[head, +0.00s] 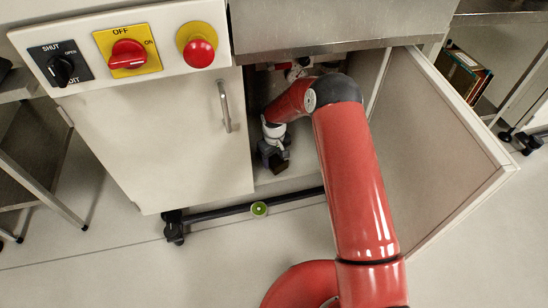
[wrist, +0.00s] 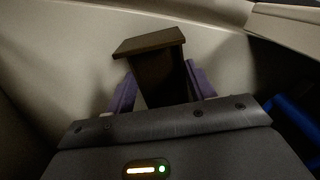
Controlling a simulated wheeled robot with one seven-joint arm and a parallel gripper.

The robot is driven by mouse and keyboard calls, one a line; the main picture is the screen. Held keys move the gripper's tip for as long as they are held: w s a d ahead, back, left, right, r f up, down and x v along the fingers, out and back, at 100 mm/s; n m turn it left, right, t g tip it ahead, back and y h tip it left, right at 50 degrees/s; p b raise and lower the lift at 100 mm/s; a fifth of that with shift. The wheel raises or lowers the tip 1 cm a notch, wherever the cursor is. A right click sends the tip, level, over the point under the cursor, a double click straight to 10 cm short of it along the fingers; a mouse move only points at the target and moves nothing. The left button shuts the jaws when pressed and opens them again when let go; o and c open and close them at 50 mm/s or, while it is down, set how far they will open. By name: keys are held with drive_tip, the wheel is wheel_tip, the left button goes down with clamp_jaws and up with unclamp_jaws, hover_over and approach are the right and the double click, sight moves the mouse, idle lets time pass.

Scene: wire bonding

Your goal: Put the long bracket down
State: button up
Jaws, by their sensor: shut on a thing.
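The long bracket (wrist: 157,70) is a dark brown piece with a flat top plate and a body below it. In the wrist view it stands between the two purple fingers of my gripper (wrist: 162,88), which is shut on it. In the head view my gripper (head: 275,163) is inside the open cabinet, low near the cabinet floor (head: 290,184). The dark piece at its tip there is small and partly in shadow. I cannot tell whether the bracket touches the floor or a wall.
The right cabinet door (head: 440,140) stands open beside my arm. The left door (head: 160,145) is shut. A control panel with an emergency button (head: 200,52) is above. A dark bar (head: 230,209) runs along the base. A blue thing (wrist: 292,125) shows at right in the wrist view.

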sight(274, 163)
drive_tip(key=shift+f+b, duration=0.45)
drive_tip(key=shift+f, duration=0.1)
drive_tip(key=o, duration=1.2)
drive_tip(key=shift+o, duration=0.2)
wheel_tip(274, 163, up, 8)
drive_tip(key=shift+f+p, duration=0.1)
drive_tip(key=shift+p, duration=0.65)
